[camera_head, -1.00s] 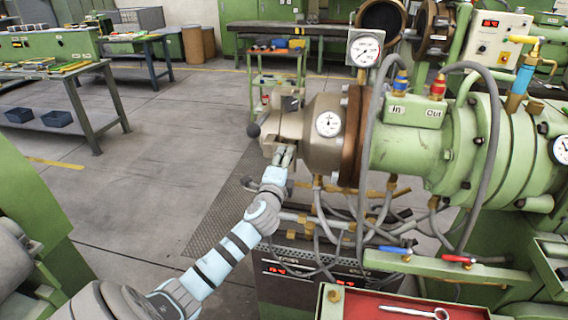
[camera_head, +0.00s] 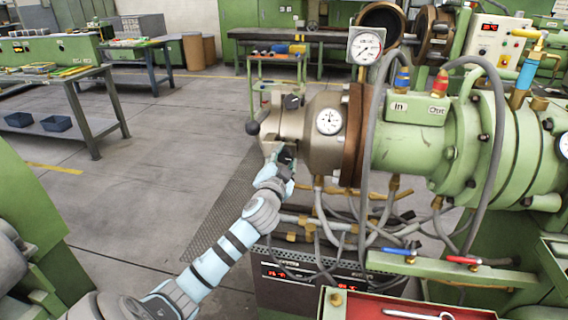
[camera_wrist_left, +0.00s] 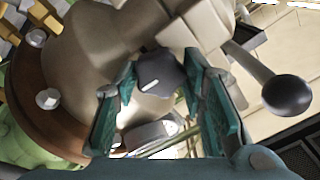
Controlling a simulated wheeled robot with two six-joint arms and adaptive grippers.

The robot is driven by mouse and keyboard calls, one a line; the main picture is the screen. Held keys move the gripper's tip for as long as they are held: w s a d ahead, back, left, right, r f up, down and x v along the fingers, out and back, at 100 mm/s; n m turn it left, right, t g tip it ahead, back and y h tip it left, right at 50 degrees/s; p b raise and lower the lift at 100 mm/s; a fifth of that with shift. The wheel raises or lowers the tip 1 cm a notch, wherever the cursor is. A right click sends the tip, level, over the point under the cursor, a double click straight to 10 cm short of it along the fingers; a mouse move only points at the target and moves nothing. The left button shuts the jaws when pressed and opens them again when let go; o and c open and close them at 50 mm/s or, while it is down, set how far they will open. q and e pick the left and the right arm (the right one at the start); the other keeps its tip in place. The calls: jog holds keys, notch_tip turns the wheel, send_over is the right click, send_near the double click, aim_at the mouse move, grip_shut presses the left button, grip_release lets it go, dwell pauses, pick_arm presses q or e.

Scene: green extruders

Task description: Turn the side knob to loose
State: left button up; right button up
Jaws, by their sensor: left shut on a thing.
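The side knob (camera_head: 287,157) is black and sits on the near side of the beige extruder head (camera_head: 325,148). In the left wrist view the dark knob (camera_wrist_left: 159,74), with a white pointer mark, stands between the teal fingers of my left gripper (camera_wrist_left: 165,88). In the head view my left gripper (camera_head: 279,166) is at the knob, shut on it, and its fingers partly cover it. The pointer mark lies at a slant in the wrist view. My right gripper is not in view.
A second black knob (camera_head: 293,102) sits on top of the head. A ball-ended lever (camera_head: 253,127) sticks out on the left and shows near the fingers in the wrist view (camera_wrist_left: 287,94). Gauges, grey hoses and a red tray (camera_head: 385,303) are to the right.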

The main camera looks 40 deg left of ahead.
pick_arm(q)
jog(key=n+b, duration=0.1)
jog(key=n, duration=0.3)
jog(key=shift+f+b, duration=0.1)
jog(key=shift+b, duration=0.2)
jog(key=shift+n+b, duration=0.35)
jog(key=shift+n, duration=0.85)
jog(key=o, duration=1.2)
jog(key=shift+c, duration=0.2)
jog(key=v, duration=1.2)
